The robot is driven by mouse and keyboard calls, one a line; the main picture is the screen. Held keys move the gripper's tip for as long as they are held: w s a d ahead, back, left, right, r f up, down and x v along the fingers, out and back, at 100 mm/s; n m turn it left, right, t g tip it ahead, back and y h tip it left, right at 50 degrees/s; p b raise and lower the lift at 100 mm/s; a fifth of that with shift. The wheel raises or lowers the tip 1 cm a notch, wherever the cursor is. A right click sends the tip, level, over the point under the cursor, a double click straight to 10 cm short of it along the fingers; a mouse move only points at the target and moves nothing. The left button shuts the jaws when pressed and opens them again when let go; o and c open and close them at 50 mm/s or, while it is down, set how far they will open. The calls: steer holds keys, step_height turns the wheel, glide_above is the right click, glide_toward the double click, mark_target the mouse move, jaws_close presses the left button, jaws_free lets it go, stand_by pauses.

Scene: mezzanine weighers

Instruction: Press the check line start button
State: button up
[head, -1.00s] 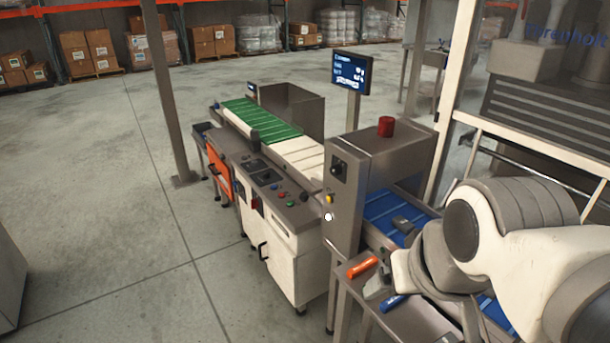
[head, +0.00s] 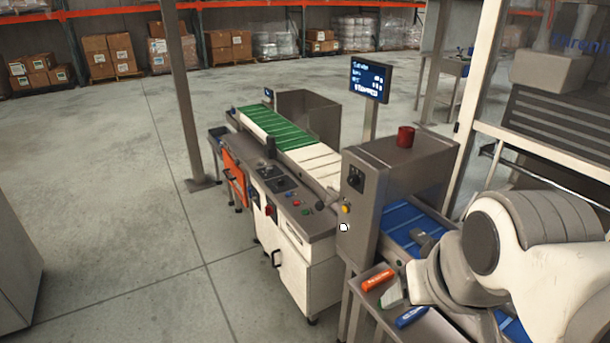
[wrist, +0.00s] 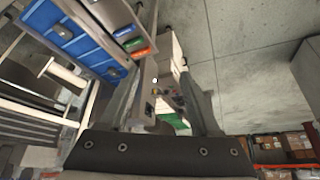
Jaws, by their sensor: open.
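The check line is a metal cabinet (head: 372,195) with a console (head: 300,215) to its left. The cabinet's narrow front carries a black knob (head: 355,179), a yellow button (head: 345,208) and a white round button (head: 343,227). The console top has small green and red buttons. No label is readable, so I cannot tell which is the start button. My gripper (wrist: 167,82) shows only in the wrist view, open and empty, its two fingers apart. The white button (wrist: 155,80) and the console appear beyond the fingers, not touched.
A blue belt (head: 405,222) runs through the cabinet. A display (head: 369,78) and a red beacon (head: 405,137) stand above. A post (head: 181,95) stands left. The floor in front of the console is clear.

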jaws_close()
stand_by(1.4)
